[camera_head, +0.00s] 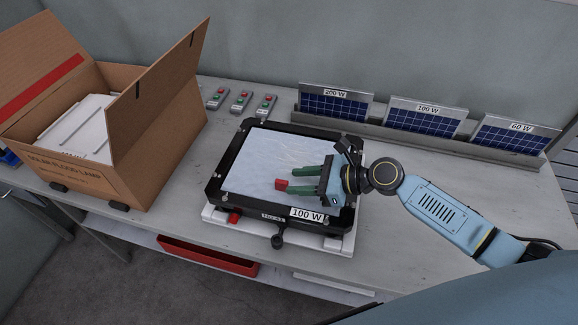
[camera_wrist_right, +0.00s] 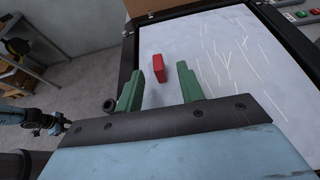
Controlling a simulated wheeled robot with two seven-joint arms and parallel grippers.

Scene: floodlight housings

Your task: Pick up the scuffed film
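The scuffed film (camera_head: 255,165) is a pale, clear sheet with fine white scratches, lying over the face of the black-framed 100 W floodlight housing (camera_head: 222,166). The scratches also show on the film in the right wrist view (camera_wrist_right: 235,60). A red tab (camera_head: 281,186) stands up from the film. My right gripper (camera_head: 288,178) is over the film, its green fingers open and empty. In the right wrist view the red tab (camera_wrist_right: 158,68) appears between the fingertips, with gaps on both sides. I cannot tell how far above the film the fingertips are.
An open cardboard box (camera_head: 120,170) with white items inside stands at the left. Several small button boxes (camera_head: 240,100) lie behind the housing. A rack (camera_head: 370,137) with 200 W, 100 W and 60 W panels stands at the back right. A red bin (camera_head: 208,256) sits below the bench.

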